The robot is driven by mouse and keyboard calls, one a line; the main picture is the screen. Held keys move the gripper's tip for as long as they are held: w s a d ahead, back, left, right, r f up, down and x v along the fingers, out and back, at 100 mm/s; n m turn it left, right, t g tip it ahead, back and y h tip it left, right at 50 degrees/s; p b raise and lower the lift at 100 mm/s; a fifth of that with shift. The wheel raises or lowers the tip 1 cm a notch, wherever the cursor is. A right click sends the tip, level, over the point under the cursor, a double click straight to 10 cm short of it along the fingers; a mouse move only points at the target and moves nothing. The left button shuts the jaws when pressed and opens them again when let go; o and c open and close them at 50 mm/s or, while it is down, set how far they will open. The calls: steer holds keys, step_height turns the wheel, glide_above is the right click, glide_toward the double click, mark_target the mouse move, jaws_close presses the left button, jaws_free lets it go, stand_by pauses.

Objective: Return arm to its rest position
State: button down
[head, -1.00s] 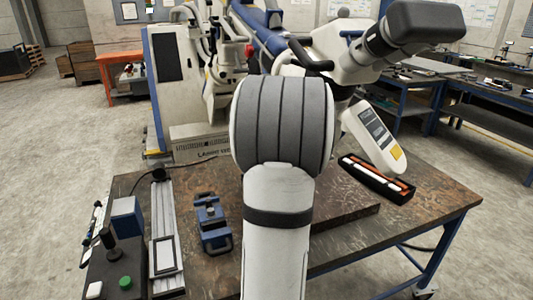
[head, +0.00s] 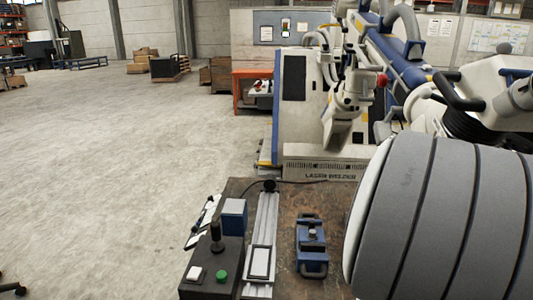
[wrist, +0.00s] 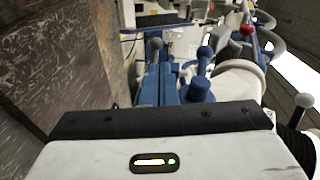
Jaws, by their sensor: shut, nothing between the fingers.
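In the wrist view, blue and white parts with rounded knobs (wrist: 198,88) and a red knob (wrist: 247,30) lie beyond my gripper (wrist: 160,121). My gripper's white body and dark front edge fill the bottom of that view. It is shut and empty. The head view does not show it.
A workbench (head: 330,210) carries a control box with a joystick and green button (head: 221,276), a metal rail (head: 262,240) and a blue clamp device (head: 311,246). A laser welder cabinet (head: 303,95) stands behind. Open concrete floor lies to the left.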

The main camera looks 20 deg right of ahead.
steer(key=shift+w+a, duration=0.1)
steer(key=w+a+f+n+g+y, duration=0.2)
steer(key=a+n, duration=0.3)
steer(key=a, duration=0.3)
steer(key=w+a+f+n+g+y, duration=0.1)
steer(key=a+f+n+g+y, duration=0.15)
steer(key=a+n, duration=0.4)
steer(key=s+a+n+g+y, duration=0.1)
steer(key=s+a+n+g, duration=0.1)
steer(key=a, duration=0.4)
steer(key=s+a+f+n+g+y, duration=0.1)
steer(key=s+a+n+g+y, duration=0.1)
steer(key=s+a+n, duration=0.3)
steer(key=s+a+n+g+y, duration=0.2)
steer(key=s+a+n, duration=0.2)
steer(key=a, duration=0.5)
steer(key=shift+f+n, duration=0.4)
steer(key=shift+n, duration=0.05)
steer(key=shift+s+a, duration=0.1)
